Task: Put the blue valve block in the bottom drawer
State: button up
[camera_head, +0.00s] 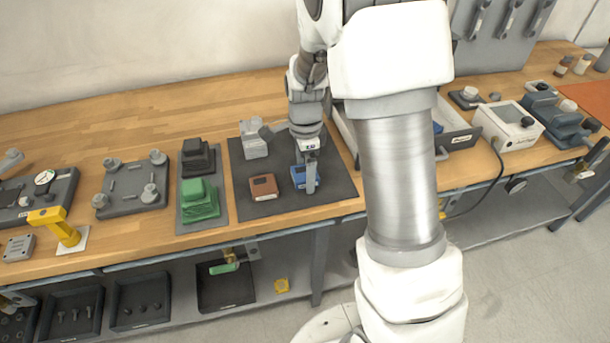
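The blue valve block (298,179) sits on the dark grey mat on the workbench, right of a brown-red block. My gripper (309,182) points down at the blue block, with one finger in front of its right part. I cannot tell whether the fingers touch it or how wide apart they are. A pulled-out grey drawer (458,139) shows to the right of my arm, with something blue inside. My arm hides much of the drawer and its housing, so I cannot tell which level it is.
The brown-red block (263,187) and a grey fitting (254,141) share the dark mat (240,178). A white control box (512,127) stands right of the drawer. Bare bench top lies along the back left.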

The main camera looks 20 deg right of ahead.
grip_shut()
jog(key=shift+r, duration=0.1)
